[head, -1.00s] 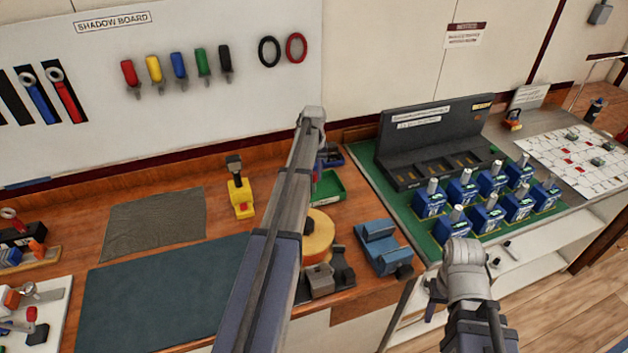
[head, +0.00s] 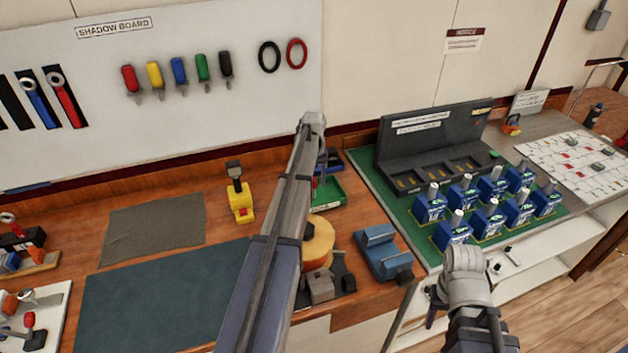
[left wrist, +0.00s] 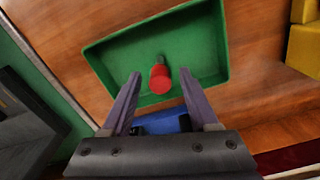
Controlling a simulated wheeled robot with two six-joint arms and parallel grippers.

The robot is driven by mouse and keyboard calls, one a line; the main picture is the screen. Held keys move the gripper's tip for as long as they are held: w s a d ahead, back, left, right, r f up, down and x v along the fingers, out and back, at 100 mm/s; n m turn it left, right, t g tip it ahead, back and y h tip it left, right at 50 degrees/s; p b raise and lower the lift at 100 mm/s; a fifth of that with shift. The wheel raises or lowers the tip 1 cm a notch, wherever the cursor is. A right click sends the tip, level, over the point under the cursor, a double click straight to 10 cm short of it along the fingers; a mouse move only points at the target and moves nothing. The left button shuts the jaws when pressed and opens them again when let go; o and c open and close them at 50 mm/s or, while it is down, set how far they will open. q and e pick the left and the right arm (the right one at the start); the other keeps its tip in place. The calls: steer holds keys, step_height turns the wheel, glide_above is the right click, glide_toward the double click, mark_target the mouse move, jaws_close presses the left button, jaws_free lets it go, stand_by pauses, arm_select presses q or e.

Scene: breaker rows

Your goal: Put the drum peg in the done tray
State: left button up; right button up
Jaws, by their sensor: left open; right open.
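The drum peg (left wrist: 161,78), with a red body and a short grey end, shows over the floor of a green tray (left wrist: 207,40) in the left wrist view. My left gripper (left wrist: 160,77) is open, its fingers on either side of the peg in the picture and apart from it. Whether the peg rests on the tray floor is hard to tell. In the head view the green tray (head: 335,196) is partly behind my left arm, with a small red spot inside. My right gripper (head: 436,302), open, hangs by the bench's front edge, partly hidden by its arm.
A blue bin (head: 333,158) stands behind the green tray. An orange roll (head: 319,238), a blue cradle (head: 380,252) and a yellow tool (head: 240,202) are close by. Several blue breakers (head: 430,207) stand on a green mat at right. A dark mat (head: 150,300) lies clear at left.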

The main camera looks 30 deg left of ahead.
arm_select(q)
step_height(320, 180, up, 12)
steer(key=p, duration=1.2)
steer(key=shift+r, duration=0.2)
steer(key=shift+f, duration=0.1)
steer(key=s+d+m, duration=0.3)
steer(key=s+d, duration=0.3)
steer(key=d, duration=0.6)
steer(key=s+d+m, duration=0.2)
steer(key=s+d, duration=0.3)
steer(key=d, duration=0.7)
steer(key=s+d+m+y, duration=0.1)
steer(key=s+d+m, duration=0.4)
steer(key=s+d, duration=0.9)
steer(key=s, duration=0.3)
steer(key=shift+m, duration=0.3)
steer(key=shift+a, duration=0.1)
